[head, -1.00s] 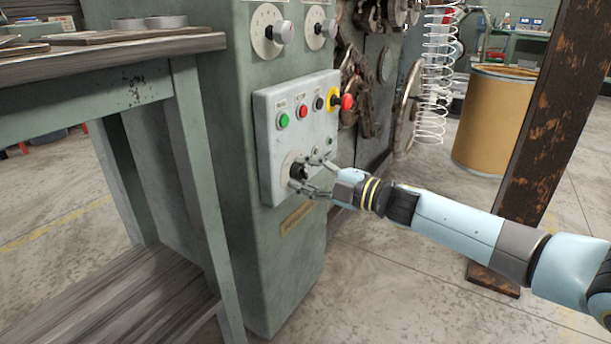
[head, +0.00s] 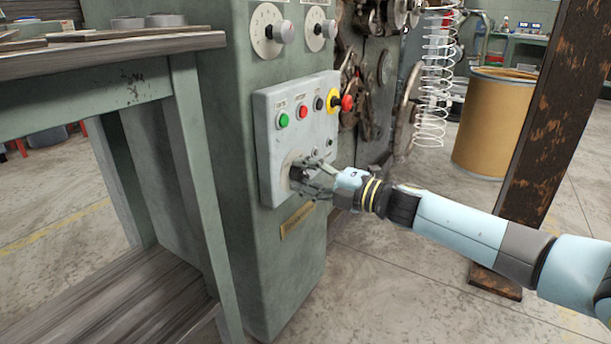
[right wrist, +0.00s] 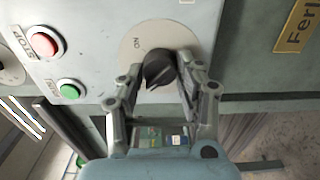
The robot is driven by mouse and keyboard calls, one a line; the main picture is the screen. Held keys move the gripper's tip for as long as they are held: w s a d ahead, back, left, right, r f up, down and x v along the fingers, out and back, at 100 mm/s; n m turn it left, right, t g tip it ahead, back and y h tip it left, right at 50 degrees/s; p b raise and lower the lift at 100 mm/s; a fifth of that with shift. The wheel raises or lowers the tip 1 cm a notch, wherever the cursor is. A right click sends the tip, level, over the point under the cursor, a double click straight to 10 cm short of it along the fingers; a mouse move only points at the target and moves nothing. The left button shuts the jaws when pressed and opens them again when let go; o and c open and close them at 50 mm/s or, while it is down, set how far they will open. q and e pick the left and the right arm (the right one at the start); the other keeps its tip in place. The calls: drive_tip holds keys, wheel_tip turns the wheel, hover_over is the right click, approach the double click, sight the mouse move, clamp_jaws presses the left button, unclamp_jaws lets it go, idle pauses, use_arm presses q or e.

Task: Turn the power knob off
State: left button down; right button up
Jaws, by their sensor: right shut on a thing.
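The power knob (right wrist: 158,68) is black and sits on a pale round plate (right wrist: 130,44) marked ON in the right wrist view. My right gripper (right wrist: 160,72) has a finger on each side of the knob and is shut on it. In the head view, the right gripper (head: 302,178) is at the lower part of the grey control panel (head: 268,150), and its fingers hide most of the knob. I cannot tell exactly where the knob points. My left gripper is not in view.
Above the knob are a green button (head: 283,120), a red button (head: 302,112) and a red emergency stop (head: 347,103) on yellow. A workbench (head: 110,50) stands at left. A wire spring (head: 436,85), a brown drum (head: 494,120) and a rusty post (head: 545,150) are at right.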

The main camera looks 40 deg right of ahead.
drive_tip(key=shift+s+f, duration=0.1)
drive_tip(key=o, duration=1.1)
drive_tip(key=v, duration=1.2)
